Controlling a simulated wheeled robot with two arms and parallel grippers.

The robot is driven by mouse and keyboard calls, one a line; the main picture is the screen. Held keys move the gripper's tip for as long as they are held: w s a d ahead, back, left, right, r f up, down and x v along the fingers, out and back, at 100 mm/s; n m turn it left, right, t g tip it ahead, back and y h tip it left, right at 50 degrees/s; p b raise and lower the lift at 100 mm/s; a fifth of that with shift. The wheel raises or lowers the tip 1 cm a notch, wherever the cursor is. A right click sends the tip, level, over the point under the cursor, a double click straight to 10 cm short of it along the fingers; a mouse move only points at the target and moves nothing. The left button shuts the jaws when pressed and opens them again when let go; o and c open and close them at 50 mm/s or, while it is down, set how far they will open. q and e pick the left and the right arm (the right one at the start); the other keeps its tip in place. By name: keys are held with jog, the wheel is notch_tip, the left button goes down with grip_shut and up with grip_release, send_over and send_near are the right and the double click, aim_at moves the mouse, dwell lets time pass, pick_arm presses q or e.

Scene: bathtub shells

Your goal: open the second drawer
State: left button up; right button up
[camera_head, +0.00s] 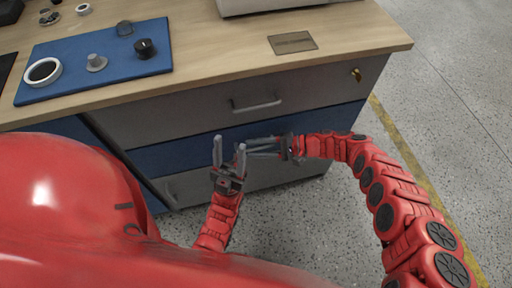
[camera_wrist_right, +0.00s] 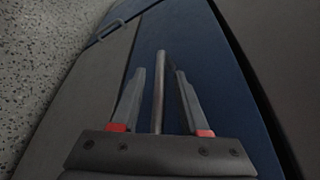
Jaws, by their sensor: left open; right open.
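The second drawer is the blue front (camera_head: 335,122) below the grey top drawer (camera_head: 325,92) of the desk; it looks shut. It also fills the middle of the right wrist view (camera_wrist_right: 205,60). Its bar handle (camera_wrist_right: 159,75) lies between the two fingers of my right gripper (camera_wrist_right: 158,82), which is open around it, with a gap on each side. In the head view my right gripper (camera_head: 250,147) reaches in from the right and covers that handle. My left gripper (camera_head: 229,143) is open and empty, fingers up, close to the right gripper's tips.
The top drawer has a bar handle (camera_head: 257,105) and a key (camera_head: 356,74). A grey lower drawer shows with its handle (camera_wrist_right: 110,28). The desk top (camera_head: 210,45) holds a blue mat (camera_head: 70,88) with small parts. Speckled floor (camera_head: 460,110) is clear at right.

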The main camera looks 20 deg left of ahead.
grip_shut()
dwell(1.3)
